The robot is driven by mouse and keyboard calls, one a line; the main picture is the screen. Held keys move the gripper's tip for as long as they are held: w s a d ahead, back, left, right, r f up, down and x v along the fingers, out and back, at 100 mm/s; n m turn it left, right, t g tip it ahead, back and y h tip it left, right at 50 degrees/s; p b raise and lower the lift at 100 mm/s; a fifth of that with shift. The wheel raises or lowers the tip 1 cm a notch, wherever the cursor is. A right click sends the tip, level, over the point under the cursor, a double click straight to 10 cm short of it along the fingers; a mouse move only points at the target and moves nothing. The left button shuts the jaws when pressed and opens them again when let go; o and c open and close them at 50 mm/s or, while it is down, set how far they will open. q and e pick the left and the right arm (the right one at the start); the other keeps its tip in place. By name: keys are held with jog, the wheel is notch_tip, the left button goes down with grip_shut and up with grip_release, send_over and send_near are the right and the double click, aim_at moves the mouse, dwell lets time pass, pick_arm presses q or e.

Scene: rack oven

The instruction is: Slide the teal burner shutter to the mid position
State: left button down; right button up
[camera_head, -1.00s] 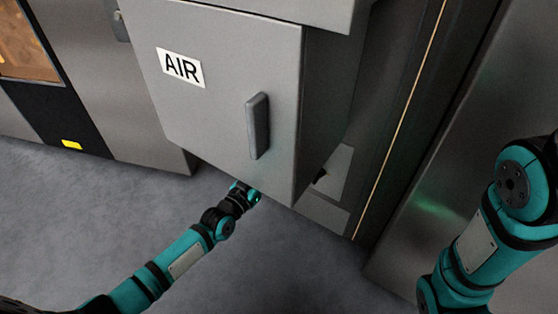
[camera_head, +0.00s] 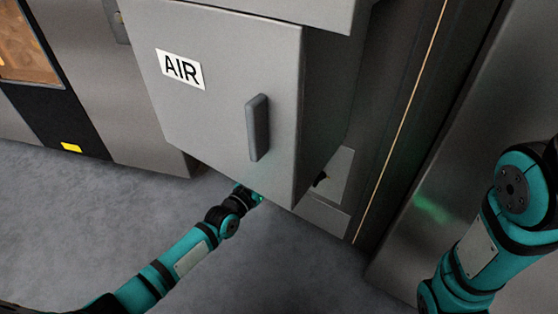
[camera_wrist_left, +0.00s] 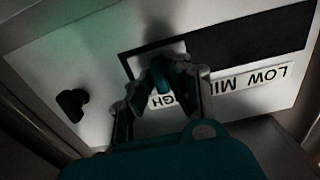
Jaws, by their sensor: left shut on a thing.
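In the left wrist view, the teal burner shutter tab (camera_wrist_left: 162,77) stands on a pale plate at the left end of a dark slot (camera_wrist_left: 250,42). My left gripper (camera_wrist_left: 167,84) is shut on the tab. An upside-down label strip (camera_wrist_left: 268,78) beside the slot reads LOW, MID and HIGH from picture right to left, partly hidden by my fingers. The tab is near the HIGH end. In the head view, my left gripper and the shutter are hidden behind the grey AIR cabinet (camera_head: 215,130). My right arm shows at the right, but its gripper is out of frame.
A black knob (camera_wrist_left: 72,104) sits left of the slot on the same panel. The AIR cabinet has a grey vertical handle (camera_head: 258,128) and overhangs my left arm. Open grey floor (camera_head: 90,220) lies at the lower left.

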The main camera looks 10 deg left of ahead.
pick_arm(q)
jog(key=shift+a, duration=0.1)
jog(key=shift+w+a+b, duration=0.35)
jog(key=shift+a+b, duration=0.1)
jog(key=shift+a, duration=0.45)
jog(key=shift+w+a+b, duration=0.35)
jog(key=shift+a+b, duration=0.05)
jog(key=shift+a, duration=0.5)
jog(key=shift+a, duration=0.1)
jog(key=shift+w+a+f+b, duration=0.1)
jog(key=shift+w+a+b, duration=0.25)
jog(key=shift+a, duration=0.3)
jog(key=shift+w+a+b, duration=0.1)
jog(key=shift+a+b, duration=0.35)
jog(key=shift+a, duration=0.15)
jog(key=c, duration=1.8)
grip_release()
jog(key=shift+a, duration=0.1)
jog(key=o, duration=0.7)
